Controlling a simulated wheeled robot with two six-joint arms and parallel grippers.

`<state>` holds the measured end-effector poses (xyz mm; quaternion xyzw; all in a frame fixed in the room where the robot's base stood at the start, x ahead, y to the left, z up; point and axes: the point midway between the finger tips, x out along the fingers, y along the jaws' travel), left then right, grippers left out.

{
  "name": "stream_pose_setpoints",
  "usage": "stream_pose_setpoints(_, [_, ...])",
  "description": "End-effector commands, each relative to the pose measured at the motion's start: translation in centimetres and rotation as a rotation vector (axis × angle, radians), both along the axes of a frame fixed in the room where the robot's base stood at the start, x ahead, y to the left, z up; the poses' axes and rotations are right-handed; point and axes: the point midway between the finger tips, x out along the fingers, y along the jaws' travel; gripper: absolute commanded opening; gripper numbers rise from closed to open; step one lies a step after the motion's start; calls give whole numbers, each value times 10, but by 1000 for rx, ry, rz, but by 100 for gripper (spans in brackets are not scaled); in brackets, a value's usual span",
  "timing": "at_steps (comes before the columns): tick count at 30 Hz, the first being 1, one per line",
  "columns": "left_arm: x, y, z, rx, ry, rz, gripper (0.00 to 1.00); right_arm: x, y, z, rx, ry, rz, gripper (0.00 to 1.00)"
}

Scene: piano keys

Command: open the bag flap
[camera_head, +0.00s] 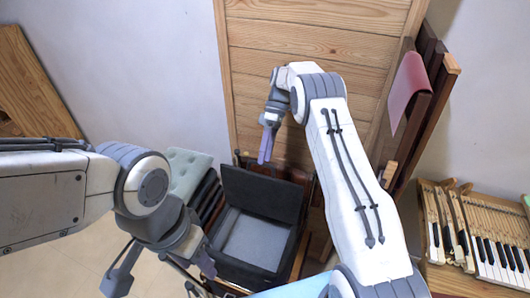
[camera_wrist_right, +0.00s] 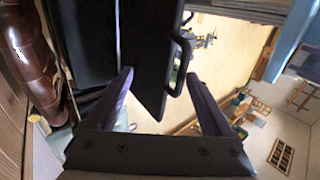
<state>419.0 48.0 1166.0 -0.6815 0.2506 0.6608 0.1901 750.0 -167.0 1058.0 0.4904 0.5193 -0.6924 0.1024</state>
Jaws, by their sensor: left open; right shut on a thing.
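The black bag (camera_head: 250,268) sits low in the middle of the head view, and its grey inside (camera_head: 256,238) shows. Its black flap (camera_head: 262,192) stands raised at the back of the bag. My right gripper (camera_head: 267,146) points down at the flap's upper edge. In the right wrist view a black panel with a handle (camera_wrist_right: 150,60), which looks like the flap, lies between the fingers of my right gripper (camera_wrist_right: 160,100); their exact contact is unclear. My left gripper (camera_head: 160,276) is open and empty, to the left of the bag.
A pale green cushion (camera_head: 186,170) with dark stacked items is left of the bag. A wooden panel (camera_head: 310,45) rises behind it. Piano keys (camera_head: 495,262) lie at the right. Bare floor (camera_head: 70,262) shows at lower left.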

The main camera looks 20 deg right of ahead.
Motion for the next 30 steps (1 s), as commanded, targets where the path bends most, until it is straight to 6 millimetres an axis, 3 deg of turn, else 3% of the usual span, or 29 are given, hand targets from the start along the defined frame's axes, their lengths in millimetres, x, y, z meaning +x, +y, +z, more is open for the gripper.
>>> stream_pose_setpoints(1, [0, 0, -2, 0, 0, 0, 50, -1, -3, -13, -13, 3, -2, 45])
stream_pose_setpoints(14, [0, 0, -5, 0, 0, 0, 50, -1, -3, -7, -12, 1, -3, 45])
stream_pose_setpoints(17, [0, 0, -11, 0, 0, 0, 50, -1, -2, 5, -10, -1, -3, 45])
stream_pose_setpoints(21, [0, 0, -22, 0, 0, -1, 50, -1, 0, 37, -3, -6, -2, 45])
stream_pose_setpoints(30, [0, 0, -47, 0, 0, -2, 50, -46, -47, 77, -2, -5, -6, 45])
